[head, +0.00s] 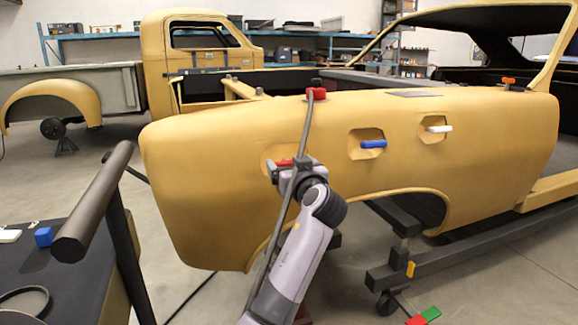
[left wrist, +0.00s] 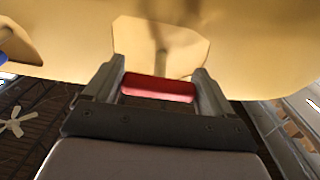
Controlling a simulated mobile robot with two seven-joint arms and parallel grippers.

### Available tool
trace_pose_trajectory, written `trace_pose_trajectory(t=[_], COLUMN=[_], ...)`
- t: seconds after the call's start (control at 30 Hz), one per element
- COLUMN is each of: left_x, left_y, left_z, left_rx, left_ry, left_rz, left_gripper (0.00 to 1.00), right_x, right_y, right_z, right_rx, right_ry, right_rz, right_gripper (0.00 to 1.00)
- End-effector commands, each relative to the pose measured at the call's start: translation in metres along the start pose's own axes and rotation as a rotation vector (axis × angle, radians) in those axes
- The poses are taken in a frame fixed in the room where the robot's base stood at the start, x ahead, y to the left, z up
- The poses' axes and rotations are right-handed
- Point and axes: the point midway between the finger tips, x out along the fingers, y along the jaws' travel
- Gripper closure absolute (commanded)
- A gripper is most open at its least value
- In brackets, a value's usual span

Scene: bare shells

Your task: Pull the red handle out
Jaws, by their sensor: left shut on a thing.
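The red handle (head: 284,163) sits at a pale recess on the side of the yellow car body shell (head: 230,130). In the left wrist view the red handle (left wrist: 158,88) lies between the two fingers, in front of the recess plate (left wrist: 160,45). My left gripper (head: 292,170) is shut on the red handle; it also shows in the left wrist view (left wrist: 158,92). The gripper and my arm partly hide the handle and recess in the head view. My right gripper is not in view.
A blue handle (head: 373,144) and a white handle (head: 438,129) sit in recesses to the right. A dark rail (head: 92,200) stands at the left. A grey wheeled stand (head: 430,265) is below the shell.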

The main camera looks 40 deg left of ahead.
Motion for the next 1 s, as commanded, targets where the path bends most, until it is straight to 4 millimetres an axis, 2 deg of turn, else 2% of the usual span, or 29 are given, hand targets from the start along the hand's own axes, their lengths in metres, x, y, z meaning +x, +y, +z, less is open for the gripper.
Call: trace_pose_trajectory(t=[0.2,0.23,0.27,0.57,1.0], left_x=[-0.003,-0.003,-0.003,-0.007,-0.069], left_y=[0.001,0.001,0.001,0.002,0.002], left_z=[0.003,0.003,0.003,0.002,0.002], left_rx=[0.003,0.004,0.004,0.002,0.002], left_ry=[-0.004,-0.004,-0.004,-0.003,-0.004], left_rz=[0.0,0.001,0.001,0.002,0.004], left_gripper=[0.7,0.06,0.0,0.0,0.0], right_x=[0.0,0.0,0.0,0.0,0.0], right_y=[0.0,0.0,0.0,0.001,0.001], right_z=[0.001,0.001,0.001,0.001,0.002], right_rx=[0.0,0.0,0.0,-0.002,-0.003], right_ry=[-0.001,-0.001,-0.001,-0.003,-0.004], right_rz=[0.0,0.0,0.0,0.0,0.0], right_gripper=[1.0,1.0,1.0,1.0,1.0])
